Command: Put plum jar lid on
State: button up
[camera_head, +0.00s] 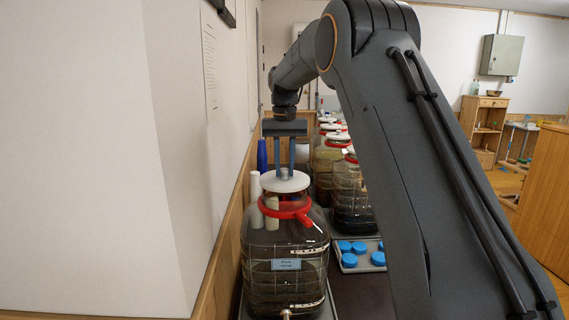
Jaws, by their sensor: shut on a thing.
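The plum jar (285,245) is a large ribbed glass jar of dark liquid with a pale blue label, a tap low at the front and a red collar (286,209) around its neck. The white round lid (285,183) is at the jar's mouth, above the red collar. My gripper (285,172) points straight down over the jar, shut on the knob of the lid. Whether the lid rests fully on the rim or sits slightly above it, I cannot tell.
More jars with red collars and white lids (351,195) stand in a row behind. A grey tray with several blue caps (360,252) lies to the right. A white cylinder (255,195) and a blue bottle (262,155) stand close by the left wall (215,150).

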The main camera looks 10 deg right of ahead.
jog(key=shift+f, duration=0.7)
jog(key=shift+f+b, duration=0.5)
jog(key=shift+f, duration=0.5)
jog(key=o, duration=1.1)
jog(key=shift+r+b, duration=1.45)
jog(key=shift+r, duration=2.5)
